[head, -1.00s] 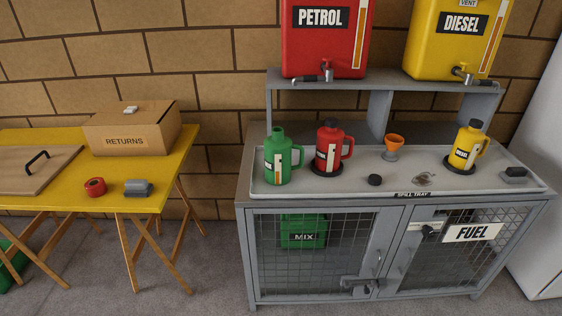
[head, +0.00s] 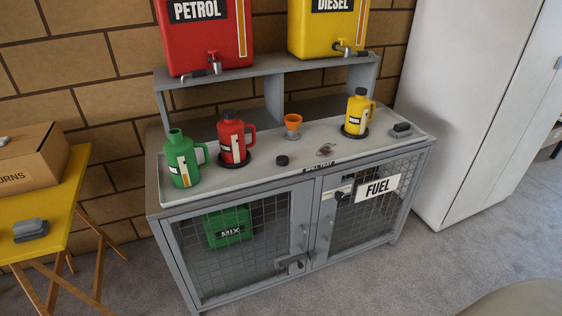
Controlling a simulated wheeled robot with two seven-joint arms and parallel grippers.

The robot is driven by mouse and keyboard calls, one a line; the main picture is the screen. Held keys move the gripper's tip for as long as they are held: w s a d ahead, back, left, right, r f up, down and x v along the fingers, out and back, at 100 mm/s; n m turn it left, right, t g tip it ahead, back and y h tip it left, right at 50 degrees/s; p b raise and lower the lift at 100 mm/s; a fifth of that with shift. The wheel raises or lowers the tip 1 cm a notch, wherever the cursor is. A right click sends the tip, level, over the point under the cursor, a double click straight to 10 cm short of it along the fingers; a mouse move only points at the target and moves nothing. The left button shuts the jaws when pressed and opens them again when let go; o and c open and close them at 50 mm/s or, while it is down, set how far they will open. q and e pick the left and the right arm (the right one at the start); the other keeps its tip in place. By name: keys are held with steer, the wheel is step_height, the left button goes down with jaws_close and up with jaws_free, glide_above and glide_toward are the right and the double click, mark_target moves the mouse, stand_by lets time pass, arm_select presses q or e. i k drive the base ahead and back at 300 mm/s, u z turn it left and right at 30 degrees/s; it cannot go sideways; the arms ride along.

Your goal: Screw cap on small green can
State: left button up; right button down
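The small green can (head: 182,160) stands upright at the left end of the grey spill tray (head: 262,173). Its neck is open with no cap on it. A black cap (head: 282,160) lies on the tray to the right of the red can, in front of the orange funnel. Neither of my grippers shows in the head view.
A red can (head: 231,141) and a yellow can (head: 357,115), both black-capped, stand on dark round bases. An orange funnel (head: 292,124) and a grey block (head: 401,130) are on the tray. Petrol and diesel tanks sit on the shelf above. Open floor (head: 400,270) lies in front right.

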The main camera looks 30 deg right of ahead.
mark_target(180, 156)
steer(key=z, duration=2.5)
steer(key=i, duration=1.55)
steer(key=u, duration=3.55)
steer(key=i, duration=0.15)
steer(key=z, duration=0.35)
